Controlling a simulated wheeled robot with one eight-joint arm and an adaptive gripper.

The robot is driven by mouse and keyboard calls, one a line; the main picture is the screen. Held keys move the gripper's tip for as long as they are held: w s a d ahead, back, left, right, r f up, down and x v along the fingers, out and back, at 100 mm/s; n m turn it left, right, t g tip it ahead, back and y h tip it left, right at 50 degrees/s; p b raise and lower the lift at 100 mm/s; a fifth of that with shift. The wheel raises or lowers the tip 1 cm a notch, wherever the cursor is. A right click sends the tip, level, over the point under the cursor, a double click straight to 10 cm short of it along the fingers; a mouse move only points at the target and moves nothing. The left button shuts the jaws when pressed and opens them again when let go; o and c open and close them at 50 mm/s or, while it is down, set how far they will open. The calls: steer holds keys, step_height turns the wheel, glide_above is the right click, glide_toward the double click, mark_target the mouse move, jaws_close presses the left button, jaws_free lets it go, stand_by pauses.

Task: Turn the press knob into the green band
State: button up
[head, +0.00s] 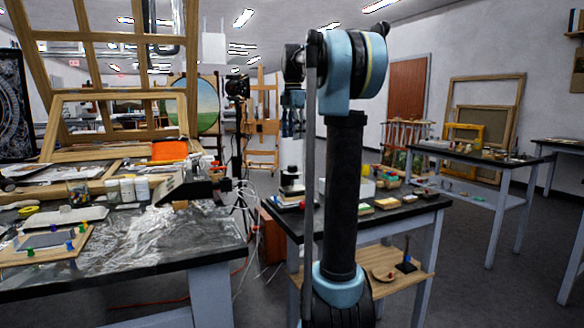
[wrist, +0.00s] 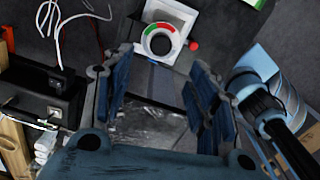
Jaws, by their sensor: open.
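The press (wrist: 178,20) shows in the wrist view as a pale block with a round dial (wrist: 160,42) at top centre. The dial is a pale ring with red and green segments around a dark centre, and a red knob (wrist: 193,46) sticks out at its right. My gripper (wrist: 160,62) is open and empty, its blue fingers spread on either side below the dial. I cannot tell its exact distance from the press. In the head view the press (head: 292,183) appears as a small white and black stack on the middle table, and my gripper (head: 292,125) hangs above it, partly hidden by my arm.
The middle table (head: 400,217) also holds small boxes and tins right of my arm. A cluttered left bench (head: 190,250) carries foil, bottles and a dark angled device (head: 190,188). White cables (wrist: 75,20) lie at the upper left in the wrist view. Open floor lies at right.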

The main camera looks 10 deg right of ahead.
mark_target(293, 166)
step_height(293, 166, down, 13)
steer(key=shift+s+r, duration=0.1)
steer(key=shift+r, duration=0.05)
stand_by(0.4)
steer(key=c, duration=1.1)
